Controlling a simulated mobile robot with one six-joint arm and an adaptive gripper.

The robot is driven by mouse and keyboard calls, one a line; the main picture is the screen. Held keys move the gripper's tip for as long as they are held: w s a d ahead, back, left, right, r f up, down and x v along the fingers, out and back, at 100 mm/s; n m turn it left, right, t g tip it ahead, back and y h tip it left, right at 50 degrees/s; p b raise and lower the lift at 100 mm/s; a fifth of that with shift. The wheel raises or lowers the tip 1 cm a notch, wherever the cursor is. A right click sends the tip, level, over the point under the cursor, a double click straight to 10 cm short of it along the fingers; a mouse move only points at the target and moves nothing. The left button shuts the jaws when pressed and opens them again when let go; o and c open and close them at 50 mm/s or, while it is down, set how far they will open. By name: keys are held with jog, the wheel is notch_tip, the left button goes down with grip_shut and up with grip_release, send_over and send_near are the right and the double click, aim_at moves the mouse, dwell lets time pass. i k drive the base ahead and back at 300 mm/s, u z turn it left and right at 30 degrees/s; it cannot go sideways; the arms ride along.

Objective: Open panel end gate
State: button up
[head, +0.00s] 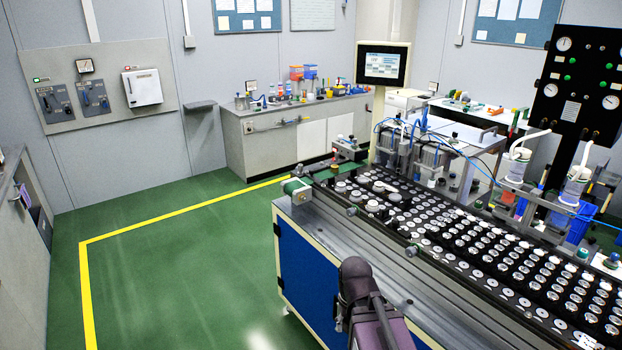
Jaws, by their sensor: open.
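No part is clearly recognisable as the panel end gate. I cannot tell whether either belongs to the gate. My arm rises at the bottom centre, in front of the line's blue side panel (305,265). My gripper is not visible.
Rows of round speaker parts (480,245) fill the line's dark bed. A monitor (384,64) stands behind it. A cluttered bench (290,135) is at the back. Wall switch boxes (93,97) are at the left. Green floor (180,270) with a yellow line is clear.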

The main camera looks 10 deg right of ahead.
aim_at(311, 172)
jog(key=k, duration=0.3)
jog(key=u, duration=0.7)
jog(key=i, duration=1.85)
jog(key=z, duration=0.7)
jog(key=i, duration=0.8)
jog(key=z, duration=0.5)
